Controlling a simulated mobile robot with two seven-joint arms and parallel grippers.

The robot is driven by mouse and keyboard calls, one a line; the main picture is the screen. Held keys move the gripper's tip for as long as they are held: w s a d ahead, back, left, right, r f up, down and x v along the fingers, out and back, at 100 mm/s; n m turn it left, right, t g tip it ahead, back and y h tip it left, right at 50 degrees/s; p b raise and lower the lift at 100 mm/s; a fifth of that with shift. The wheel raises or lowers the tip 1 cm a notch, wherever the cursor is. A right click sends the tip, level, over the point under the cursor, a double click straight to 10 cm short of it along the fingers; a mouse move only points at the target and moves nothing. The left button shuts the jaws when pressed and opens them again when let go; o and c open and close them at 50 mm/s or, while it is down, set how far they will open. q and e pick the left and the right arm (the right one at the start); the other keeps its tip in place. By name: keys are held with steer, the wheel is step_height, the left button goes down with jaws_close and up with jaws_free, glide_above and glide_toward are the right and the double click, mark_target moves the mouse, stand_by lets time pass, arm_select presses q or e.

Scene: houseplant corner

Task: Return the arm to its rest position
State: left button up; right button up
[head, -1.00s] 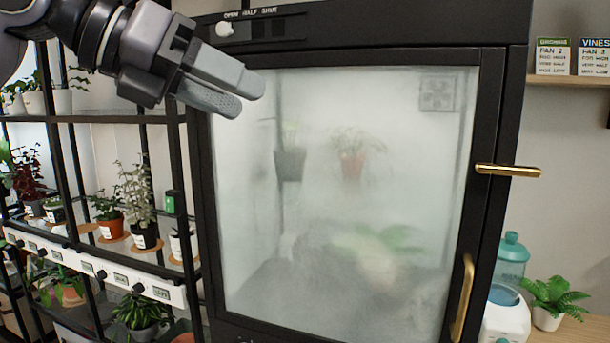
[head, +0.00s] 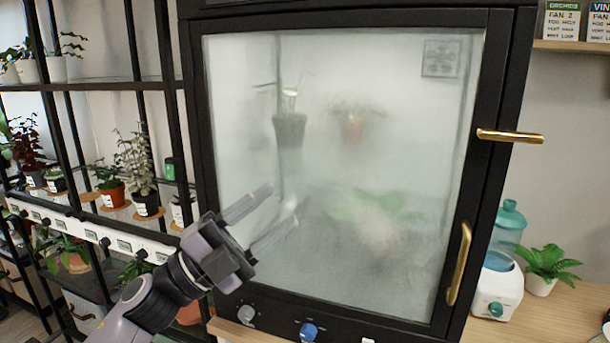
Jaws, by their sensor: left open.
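My left gripper (head: 274,212) is in front of the lower left part of the cabinet's fogged glass door (head: 345,170). Its two fingers are spread apart with nothing between them, and they point up and to the right. My left arm (head: 150,303) comes in from the bottom left. My right gripper is not in the picture.
The black cabinet's door has a brass latch (head: 510,136) and a brass handle (head: 460,264) at right. Knobs, one blue (head: 308,331), sit below the glass. A plant rack (head: 165,90) stands at left. A humidifier (head: 500,280) and a fern (head: 548,265) stand at right.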

arm_select(q)
steer(key=s+a+f+n+t+y, duration=0.2)
steer(key=a+f+n+t+y, duration=0.25)
steer(key=f+n+y, duration=0.65)
steer(key=s+a+f+n+t+y, duration=0.1)
steer(key=a+f+n+t+y, duration=0.3)
steer(key=f+n, duration=0.85)
steer(key=s+a+f+n+g+y, duration=0.1)
steer(key=s+a+f+g+y, duration=0.1)
steer(key=s+f, duration=0.7)
steer(key=s+a+f+n+g+y, duration=0.2)
steer(key=s+a+f+g, duration=0.2)
steer(key=f, duration=0.8)
steer(key=s+g, duration=0.2)
steer(key=s, duration=0.2)
steer(key=shift+s+a+y, duration=0.35)
steer(key=shift+s+y, duration=0.05)
